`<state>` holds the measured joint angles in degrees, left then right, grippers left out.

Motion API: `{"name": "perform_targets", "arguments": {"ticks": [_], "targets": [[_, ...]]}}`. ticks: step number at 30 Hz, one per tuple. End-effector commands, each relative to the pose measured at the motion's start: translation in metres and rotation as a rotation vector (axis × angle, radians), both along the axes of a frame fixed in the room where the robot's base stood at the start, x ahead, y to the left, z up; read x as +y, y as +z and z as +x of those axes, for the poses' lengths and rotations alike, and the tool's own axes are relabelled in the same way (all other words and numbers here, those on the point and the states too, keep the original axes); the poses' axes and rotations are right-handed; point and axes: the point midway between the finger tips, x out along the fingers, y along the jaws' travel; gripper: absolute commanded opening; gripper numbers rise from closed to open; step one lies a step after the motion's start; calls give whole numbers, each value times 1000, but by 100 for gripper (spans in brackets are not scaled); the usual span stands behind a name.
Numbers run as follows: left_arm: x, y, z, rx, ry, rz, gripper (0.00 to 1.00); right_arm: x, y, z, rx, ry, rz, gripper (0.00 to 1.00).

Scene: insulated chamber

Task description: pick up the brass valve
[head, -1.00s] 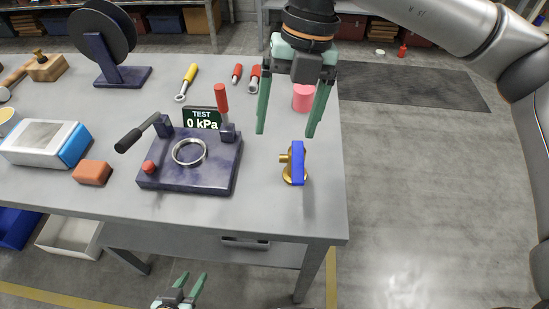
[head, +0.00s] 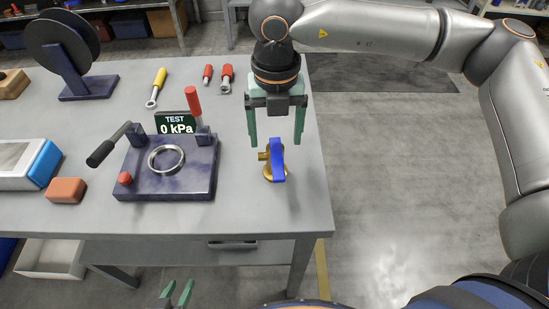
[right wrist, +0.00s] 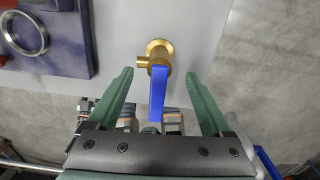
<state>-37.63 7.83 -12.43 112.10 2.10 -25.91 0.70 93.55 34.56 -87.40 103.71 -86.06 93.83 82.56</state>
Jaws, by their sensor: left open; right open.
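The brass valve (head: 268,172) with its blue lever handle (head: 278,160) stands near the right edge of the grey table. My right gripper (head: 275,143) is open, its two green fingers pointing down just above and behind the valve. In the right wrist view the brass valve (right wrist: 157,52) lies ahead, between the lines of the open fingers (right wrist: 160,75), with its blue handle reaching back between them. The fingers appear apart from it. My left gripper (head: 177,292) is open and empty at the bottom edge, below the table's front, partly cut off.
A dark test fixture (head: 170,185) with a metal ring, a lever and a 0 kPa display (head: 178,123) stands left of the valve. The table's right edge (head: 325,190) is close.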

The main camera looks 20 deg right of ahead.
Motion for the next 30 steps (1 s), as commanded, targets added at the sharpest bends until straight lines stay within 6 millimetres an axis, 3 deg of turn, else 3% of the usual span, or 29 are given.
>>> {"name": "perform_targets", "arguments": {"ticks": [6, 13, 30], "targets": [[2, -1, -2, 5, 3, 3, 42, 1, -23, 0, 0, -1, 1, 84], [3, -3, -4, 9, 4, 4, 42, 1, -25, 0, -1, -1, 2, 84], [3, -2, -3, 6, 5, 4, 42, 1, -24, 0, -1, -1, 2, 20]]}}
